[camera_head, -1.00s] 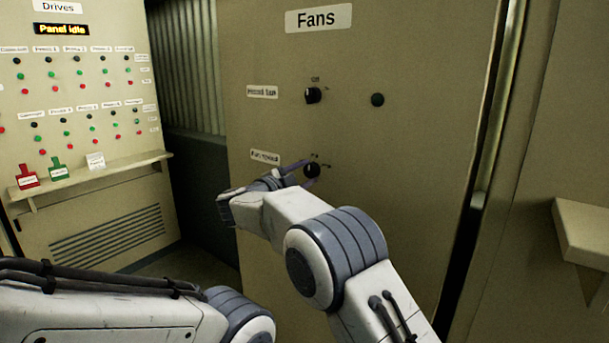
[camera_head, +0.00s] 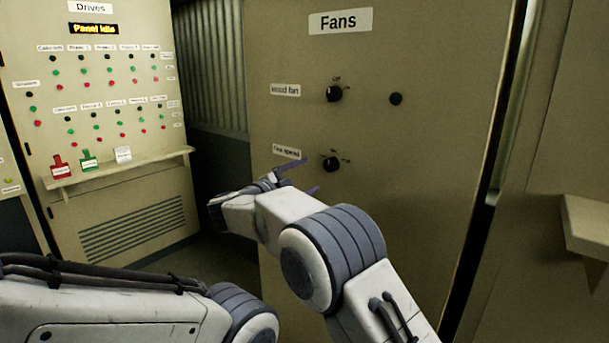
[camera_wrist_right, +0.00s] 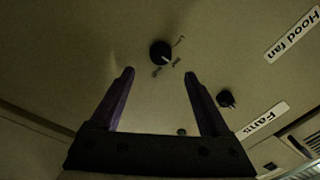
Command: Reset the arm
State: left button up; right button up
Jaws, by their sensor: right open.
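My right gripper (camera_head: 309,177) is open and empty in front of the Fans panel (camera_head: 430,180). Its two purple fingers point at the black fan speed knob (camera_head: 331,164) and end short of it, with nothing between them. In the right wrist view the open fingers (camera_wrist_right: 159,75) stand apart, and the fan speed knob (camera_wrist_right: 160,52) shows just beyond their tips. My left gripper is not in view.
The hood fan knob (camera_head: 334,94) and a dark round button (camera_head: 396,99) sit higher on the panel. At left, the Drives panel (camera_head: 150,180) has a ledge (camera_head: 130,167) with red, green and white tags. Another ledge (camera_head: 590,225) juts out at right.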

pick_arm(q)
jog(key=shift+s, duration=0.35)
pick_arm(e)
jog(key=shift+v, duration=0.75)
jog(key=shift+a, duration=0.15)
jog(key=shift+w, duration=0.1)
